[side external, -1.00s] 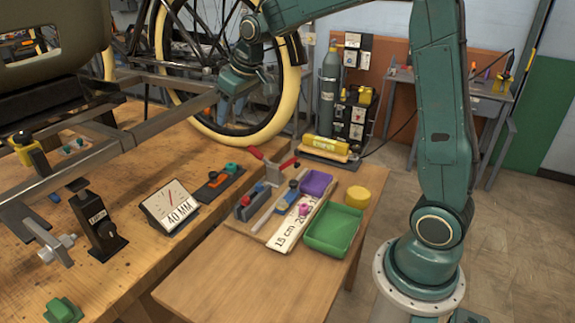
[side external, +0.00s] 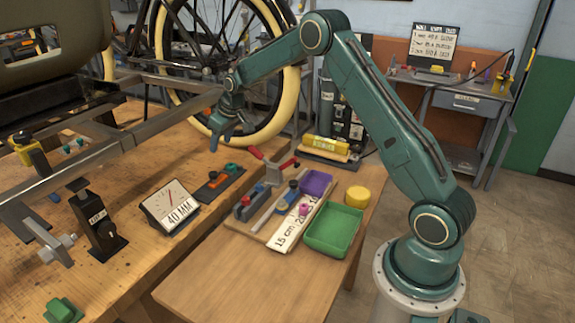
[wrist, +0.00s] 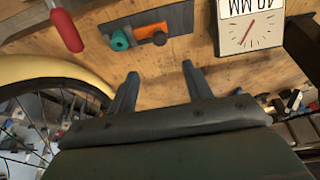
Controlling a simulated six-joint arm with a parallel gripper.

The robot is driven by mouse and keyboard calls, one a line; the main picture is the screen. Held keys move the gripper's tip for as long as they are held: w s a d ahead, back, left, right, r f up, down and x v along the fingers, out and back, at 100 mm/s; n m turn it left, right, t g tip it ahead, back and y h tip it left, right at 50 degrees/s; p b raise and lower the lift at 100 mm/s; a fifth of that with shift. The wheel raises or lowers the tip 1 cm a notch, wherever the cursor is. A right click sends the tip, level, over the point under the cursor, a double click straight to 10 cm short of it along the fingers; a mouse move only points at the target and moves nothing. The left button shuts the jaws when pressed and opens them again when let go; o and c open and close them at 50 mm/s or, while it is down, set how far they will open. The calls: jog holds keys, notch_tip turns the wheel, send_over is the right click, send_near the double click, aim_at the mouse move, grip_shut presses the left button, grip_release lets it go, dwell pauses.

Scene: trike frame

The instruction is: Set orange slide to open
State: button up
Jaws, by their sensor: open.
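The orange slide (wrist: 150,31) lies on a dark plate (wrist: 176,18) on the wooden bench. It has a dark knob (wrist: 159,38) at one end and a teal knob (wrist: 120,41) beside its other end. In the side view the same dark plate (side external: 208,193) lies between the dial box and the red-handled clamp, and the slide is small there. My gripper (wrist: 160,70) is open and empty. In the side view my gripper (side external: 217,140) hangs above the bench, behind the plate and apart from it. In the wrist view the slide lies ahead of the fingertips.
A dial box marked 40 MM (side external: 168,208) stands left of the plate. A red-handled clamp (side external: 272,168) stands to its right, near a green tray (side external: 335,230). The metal frame (side external: 100,150) and a cream-tyred wheel (side external: 285,105) are close to my gripper.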

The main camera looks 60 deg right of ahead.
aim_at(212, 173)
jog(key=shift+x, duration=6.9)
jog(key=shift+a, duration=0.1)
grip_shut()
